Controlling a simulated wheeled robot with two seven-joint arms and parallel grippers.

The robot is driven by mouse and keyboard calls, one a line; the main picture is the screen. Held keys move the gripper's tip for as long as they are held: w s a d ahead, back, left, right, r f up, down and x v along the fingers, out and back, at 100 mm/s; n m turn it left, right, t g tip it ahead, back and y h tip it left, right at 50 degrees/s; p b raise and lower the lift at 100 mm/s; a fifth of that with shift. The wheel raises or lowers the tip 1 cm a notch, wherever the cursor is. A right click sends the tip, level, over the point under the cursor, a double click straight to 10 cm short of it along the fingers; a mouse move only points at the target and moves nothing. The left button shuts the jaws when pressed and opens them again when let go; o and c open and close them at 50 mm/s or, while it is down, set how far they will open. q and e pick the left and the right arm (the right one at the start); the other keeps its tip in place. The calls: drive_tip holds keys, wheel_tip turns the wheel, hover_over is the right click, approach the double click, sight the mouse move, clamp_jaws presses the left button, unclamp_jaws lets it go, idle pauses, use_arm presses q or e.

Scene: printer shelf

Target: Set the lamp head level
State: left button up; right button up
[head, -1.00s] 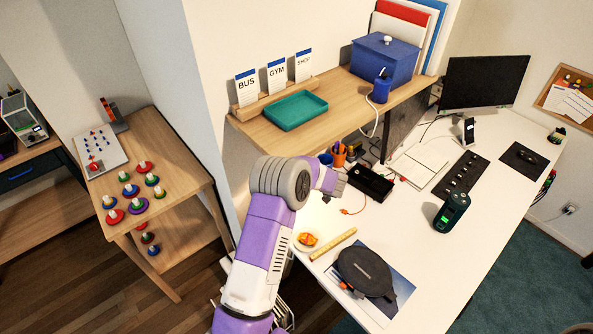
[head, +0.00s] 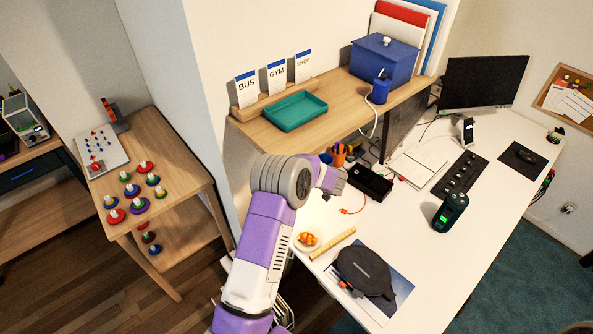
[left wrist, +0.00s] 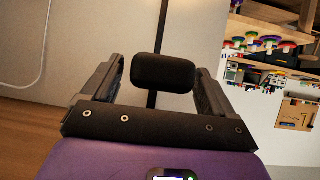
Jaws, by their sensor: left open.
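A black, rounded, box-like piece, seemingly the lamp head (left wrist: 163,73), shows in the left wrist view with a thin dark stem running up behind it in the picture. My left gripper (left wrist: 158,78) is open, with one finger on each side of this piece. Gaps show between it and the fingers, so it does not look gripped. Its tilt is hard to judge from this view. In the head view my left gripper (head: 336,182) is over the desk's back edge by the shelf, and I cannot make out the lamp there. My right gripper is not in view.
The wooden shelf (head: 350,115) bears a teal tray (head: 296,110) and a blue box (head: 385,60). On the white desk (head: 405,215), a black box (head: 370,184) and orange pen cup (head: 339,158) are close to my gripper. A dark green device (head: 450,211) stands farther right.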

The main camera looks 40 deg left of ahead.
use_arm(q)
drive_tip(key=v, duration=0.7)
drive_tip(key=shift+d+b, duration=0.25)
drive_tip(key=shift+b, duration=0.05)
